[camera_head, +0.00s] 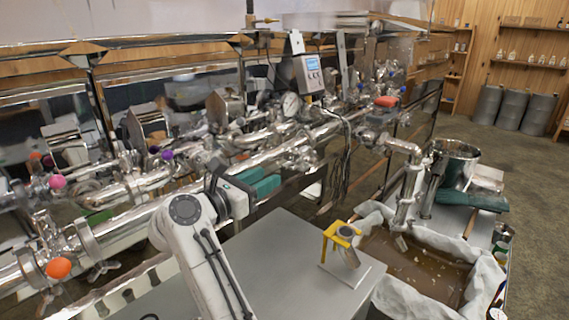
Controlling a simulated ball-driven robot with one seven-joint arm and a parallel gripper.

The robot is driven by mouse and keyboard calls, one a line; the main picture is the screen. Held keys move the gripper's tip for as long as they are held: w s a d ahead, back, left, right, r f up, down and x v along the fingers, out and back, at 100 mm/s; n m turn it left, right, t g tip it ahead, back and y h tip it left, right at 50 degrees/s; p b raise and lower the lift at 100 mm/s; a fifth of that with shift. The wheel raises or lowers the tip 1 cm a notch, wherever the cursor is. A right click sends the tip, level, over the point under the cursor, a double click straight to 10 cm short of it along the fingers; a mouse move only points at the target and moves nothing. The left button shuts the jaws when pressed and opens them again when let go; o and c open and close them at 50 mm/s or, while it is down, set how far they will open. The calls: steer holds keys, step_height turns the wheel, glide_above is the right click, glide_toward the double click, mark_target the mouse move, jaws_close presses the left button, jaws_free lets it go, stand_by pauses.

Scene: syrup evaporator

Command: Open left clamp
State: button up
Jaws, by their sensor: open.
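My gripper (259,182) is at the end of my white arm, in the middle of the view, with two dark green fingers pointing right. The fingers are apart, and I see nothing held between them. They are just in front of and below the long shiny steel pipe (120,228). A ring-shaped clamp (88,243) with a wing nut (102,269) sits on this pipe at the left, well to the left of my gripper. I cannot tell for sure that it is the left clamp. My arm hides part of the pipe.
A grey metal table (275,260) bears a yellow stand (341,234) at its right. A lined basin (425,265) of brown liquid and a steel pot (453,163) stand farther right. Pipes, valves and an orange knob (59,267) crowd the left. The floor at the right is mostly free.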

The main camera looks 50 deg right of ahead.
mark_target(285, 165)
steer(key=d+p, duration=0.2)
steer(key=d, duration=0.4)
steer(key=shift+r, duration=0.15)
steer(key=shift+w+d, duration=0.1)
steer(key=shift+d, duration=0.65)
jaws_close()
